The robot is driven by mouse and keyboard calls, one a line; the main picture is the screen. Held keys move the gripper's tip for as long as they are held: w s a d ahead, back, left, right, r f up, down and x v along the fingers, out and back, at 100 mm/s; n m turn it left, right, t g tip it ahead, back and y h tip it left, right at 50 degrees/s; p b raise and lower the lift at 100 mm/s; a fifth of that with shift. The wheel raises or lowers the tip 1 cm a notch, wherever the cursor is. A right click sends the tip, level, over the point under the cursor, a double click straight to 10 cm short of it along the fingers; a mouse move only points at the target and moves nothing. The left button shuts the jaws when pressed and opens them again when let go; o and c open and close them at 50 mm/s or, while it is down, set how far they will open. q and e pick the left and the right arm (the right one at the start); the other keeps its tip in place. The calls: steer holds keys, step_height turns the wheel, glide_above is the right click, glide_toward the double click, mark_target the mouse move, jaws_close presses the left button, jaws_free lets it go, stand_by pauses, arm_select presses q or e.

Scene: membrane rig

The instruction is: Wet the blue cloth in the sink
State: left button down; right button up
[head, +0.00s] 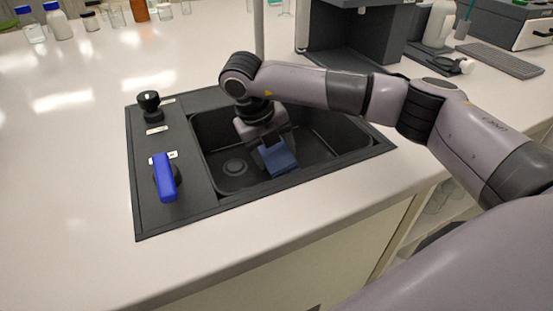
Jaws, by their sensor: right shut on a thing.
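The blue cloth (278,158) is in my right gripper (268,143), which is shut on it and points down inside the basin of the dark sink (325,160). The cloth hangs below the fingers, near the basin's middle. I cannot tell whether it touches the basin floor or whether it is wet. A round drain (235,167) shows to its left. A blue lever handle (165,178) and a black knob (150,105) sit on the sink's left panel. No running water is visible. My left gripper is not in view.
A thin vertical pole (259,30) rises behind the sink. A dark grey machine (350,35) and a keyboard (500,58) stand at the back right. Bottles and jars (60,20) line the back left. The white counter (70,170) left of the sink is clear.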

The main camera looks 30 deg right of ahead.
step_height(320, 180, up, 3)
steer(key=shift+f+p, duration=0.2)
steer(key=shift+p, duration=0.5)
steer(key=shift+r+p, duration=1.7)
steer(key=shift+r, duration=0.95)
steer(key=r+p, duration=0.1)
steer(key=r, duration=0.1)
arm_select(q)
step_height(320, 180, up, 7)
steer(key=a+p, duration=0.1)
steer(key=p, duration=0.2)
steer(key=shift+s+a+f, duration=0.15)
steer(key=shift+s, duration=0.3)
arm_select(e)
step_height(320, 180, up, 4)
glide_above(274, 153)
steer(key=shift+r, duration=0.15)
arm_select(q)
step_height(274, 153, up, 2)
steer(key=p, duration=0.2)
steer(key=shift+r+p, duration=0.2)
steer(key=shift+p, duration=0.1)
arm_select(e)
step_height(274, 153, up, 4)
